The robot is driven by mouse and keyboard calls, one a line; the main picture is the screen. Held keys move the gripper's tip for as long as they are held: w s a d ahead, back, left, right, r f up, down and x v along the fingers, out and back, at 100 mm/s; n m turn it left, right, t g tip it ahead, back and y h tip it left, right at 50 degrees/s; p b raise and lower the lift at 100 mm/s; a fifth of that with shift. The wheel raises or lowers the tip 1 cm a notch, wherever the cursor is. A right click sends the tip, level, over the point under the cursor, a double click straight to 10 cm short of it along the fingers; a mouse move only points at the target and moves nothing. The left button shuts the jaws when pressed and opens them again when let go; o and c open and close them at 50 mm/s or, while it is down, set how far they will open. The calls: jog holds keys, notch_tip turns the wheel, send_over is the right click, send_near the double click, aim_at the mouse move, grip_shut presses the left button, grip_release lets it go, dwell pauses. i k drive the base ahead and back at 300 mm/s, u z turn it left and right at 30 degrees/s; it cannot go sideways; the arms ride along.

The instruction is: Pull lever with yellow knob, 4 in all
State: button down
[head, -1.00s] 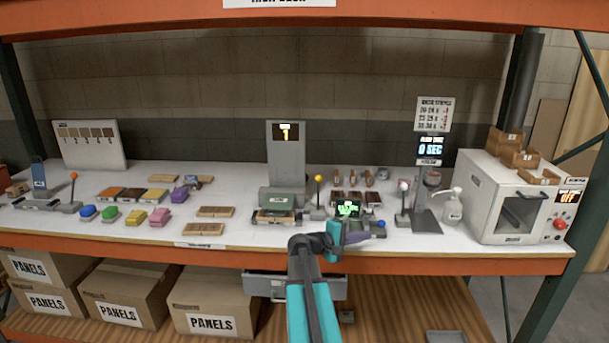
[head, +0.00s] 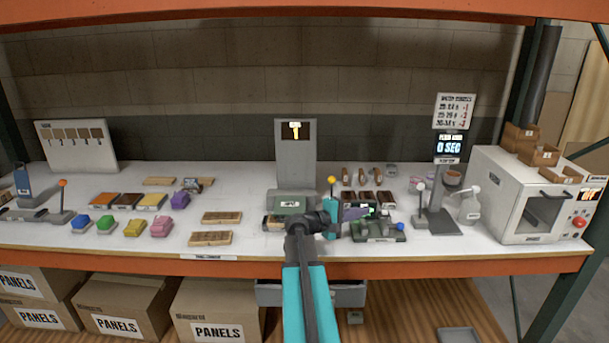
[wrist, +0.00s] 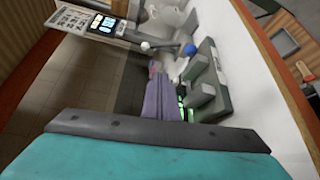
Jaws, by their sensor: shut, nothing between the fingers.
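The lever with the yellow knob (head: 332,180) stands beside the grey press machine, to its right, in the head view. Its lower part is hidden behind my wrist. The grey press machine (head: 295,150) has a display with a yellow figure that looks like 1. My gripper (head: 366,212) is shut and empty, its purple fingers pointing right, below and to the right of the yellow knob. In the wrist view the purple fingers (wrist: 158,98) show shut beside a grey device with a green glow. The yellow knob is not visible there.
The grey device (head: 380,232) with a blue knob stands close to my fingers. A white-knobbed lever (head: 421,187) and timer stand (head: 446,190) are farther right. An orange-knobbed lever (head: 62,183) is far left. A white oven (head: 535,195) stands at the right end.

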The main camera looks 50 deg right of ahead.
aim_at(332, 179)
jog(key=i, duration=1)
jog(key=z, duration=0.05)
